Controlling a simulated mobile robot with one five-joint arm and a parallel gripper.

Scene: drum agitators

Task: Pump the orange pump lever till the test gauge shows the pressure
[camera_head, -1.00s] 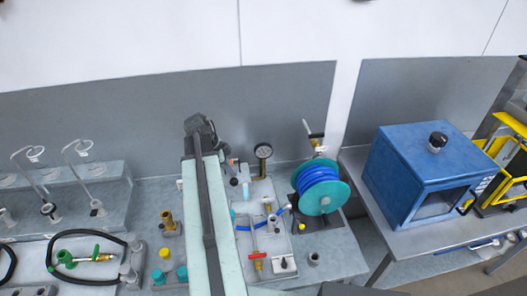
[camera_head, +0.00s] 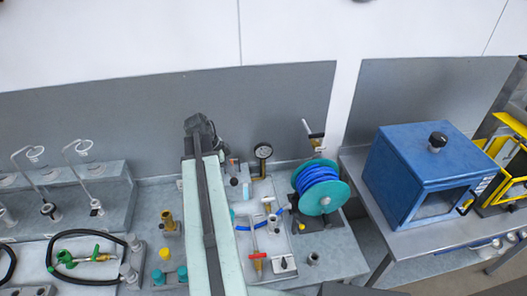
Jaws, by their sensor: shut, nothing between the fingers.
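A small orange-brown upright piece, likely the pump lever (camera_head: 233,166), stands just right of my arm, near the back of the bench. It is small and partly crowded by dark parts. The test gauge (camera_head: 263,151), a round dial with a black rim, stands behind it to the right; its needle is too small to read. My gripper (camera_head: 221,146) is a dark shape at the arm's far end, mostly hidden behind the arm. It is shut and empty, close to the lever; whether they touch cannot be told.
A red-handled brass valve (camera_head: 258,255) stands in front on the pale plate. A teal reel with blue hose (camera_head: 320,190) is to the right. A blue box (camera_head: 425,170) stands on the right-hand table. Black hose and green fitting (camera_head: 85,257) lie at left.

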